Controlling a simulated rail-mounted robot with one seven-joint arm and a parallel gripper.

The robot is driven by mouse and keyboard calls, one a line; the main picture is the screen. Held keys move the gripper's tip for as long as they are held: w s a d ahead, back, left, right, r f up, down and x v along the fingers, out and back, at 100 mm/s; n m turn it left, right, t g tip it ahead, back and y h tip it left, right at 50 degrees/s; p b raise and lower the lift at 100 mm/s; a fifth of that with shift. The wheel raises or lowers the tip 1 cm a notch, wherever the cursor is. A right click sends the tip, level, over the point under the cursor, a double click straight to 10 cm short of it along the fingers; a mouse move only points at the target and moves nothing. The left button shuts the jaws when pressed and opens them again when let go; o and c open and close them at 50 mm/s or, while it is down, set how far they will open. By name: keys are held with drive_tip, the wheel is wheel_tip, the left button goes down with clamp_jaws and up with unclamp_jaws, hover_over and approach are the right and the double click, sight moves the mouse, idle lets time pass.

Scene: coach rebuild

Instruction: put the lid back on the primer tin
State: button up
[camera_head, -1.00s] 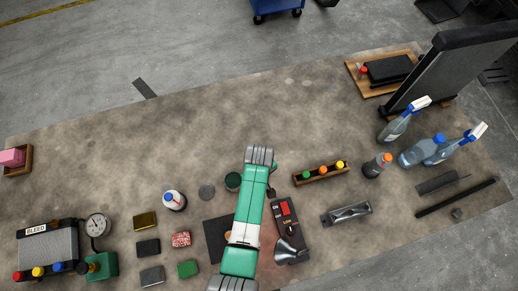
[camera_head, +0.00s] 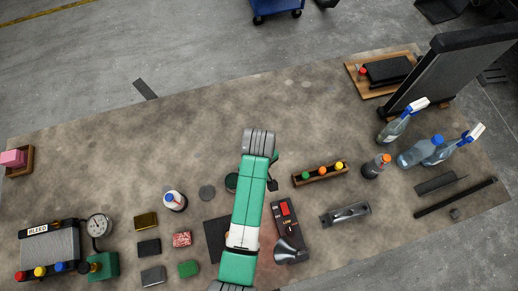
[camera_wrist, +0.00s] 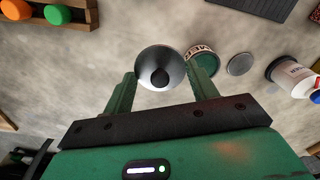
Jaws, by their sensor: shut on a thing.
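My gripper (camera_wrist: 165,82) is shut on a shiny grey round metal piece (camera_wrist: 149,64) with a dark centre, held above the table. I cannot tell exactly what this piece is. The primer tin (camera_wrist: 213,62) stands beyond the right finger in the wrist view, showing a dark green top and a white label. In the head view the tin (camera_head: 231,181) is partly hidden by my arm. A flat grey disc, which looks like the lid (camera_wrist: 240,64), lies on the table beside the tin. It also shows in the head view (camera_head: 207,193).
A white bottle (camera_head: 174,200) stands left of the disc. A wooden rack with coloured caps (camera_head: 320,175) and a red-switched box (camera_head: 285,222) are right of my arm. Several blocks (camera_head: 181,239) lie at the lower left. The table's far middle (camera_head: 190,130) is clear.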

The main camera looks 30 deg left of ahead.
drive_tip(key=s+a+r+n+p, duration=0.1)
drive_tip(key=s+a+n+p, duration=0.35)
drive_tip(key=a, duration=0.25)
drive_tip(key=n+b, duration=0.2)
drive_tip(key=b, duration=0.4)
hover_over(234, 181)
drive_tip(key=shift+m, duration=0.25)
wheel_tip(234, 181, down, 5)
drive_tip(key=shift+s+f, duration=0.15)
drive_tip(key=shift+f, duration=0.7)
drive_tip(key=shift+r+p, duration=0.1)
drive_tip(key=shift+p, duration=0.35)
drive_tip(key=shift+f+p, duration=0.25)
drive_tip(key=shift+p, duration=0.05)
idle(1.0)
drive_tip(key=o, duration=1.4)
